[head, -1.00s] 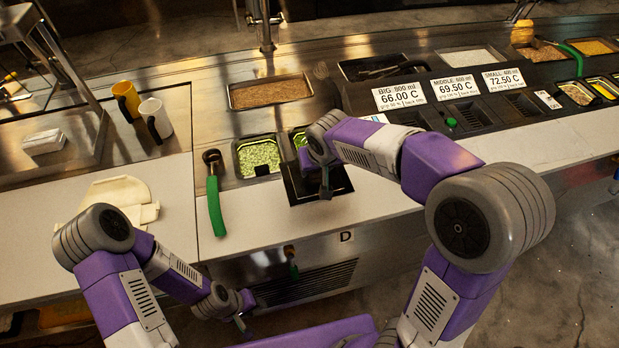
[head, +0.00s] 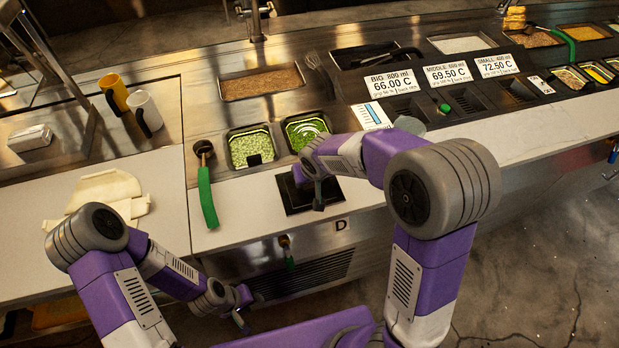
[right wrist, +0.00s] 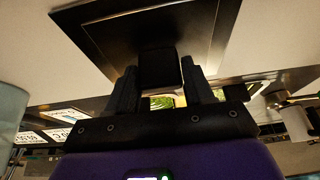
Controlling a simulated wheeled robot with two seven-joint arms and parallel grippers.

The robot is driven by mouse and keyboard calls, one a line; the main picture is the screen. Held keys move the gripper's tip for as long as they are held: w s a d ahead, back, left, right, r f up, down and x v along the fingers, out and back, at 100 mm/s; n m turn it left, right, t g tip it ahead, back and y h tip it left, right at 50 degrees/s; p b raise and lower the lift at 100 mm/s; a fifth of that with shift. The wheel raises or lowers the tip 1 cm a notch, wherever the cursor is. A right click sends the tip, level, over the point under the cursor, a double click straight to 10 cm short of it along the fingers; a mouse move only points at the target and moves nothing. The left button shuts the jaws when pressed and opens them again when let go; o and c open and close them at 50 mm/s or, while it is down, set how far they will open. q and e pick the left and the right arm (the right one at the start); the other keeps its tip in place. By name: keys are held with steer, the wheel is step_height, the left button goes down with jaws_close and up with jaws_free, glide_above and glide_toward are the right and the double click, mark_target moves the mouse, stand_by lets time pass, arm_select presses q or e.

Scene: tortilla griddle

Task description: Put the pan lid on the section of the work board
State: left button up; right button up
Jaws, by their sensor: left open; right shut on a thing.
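The pan lid (head: 293,202) is a flat black square plate with a dark block-like knob. My right gripper is shut on this knob (right wrist: 158,68), shown in the right wrist view. In the head view the lid is over the white work board (head: 255,208), in front of the green-filled pans and above the "D" label (head: 340,225). I cannot tell whether the lid touches the board. My right forearm and gripper hide part of it. My left gripper (head: 241,314) is open, low in front of the counter, and apart from the lid.
A ladle with a green handle (head: 207,195) lies left of the lid. Two green-filled pans (head: 250,150) (head: 303,133) sit behind it. The board right of the lid looks clear.

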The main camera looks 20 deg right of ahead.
steer(key=shift+f, duration=0.1)
steer(key=o, duration=1.1)
steer(key=shift+r, duration=0.2)
steer(key=p+v, duration=0.2)
steer(key=v, duration=1)
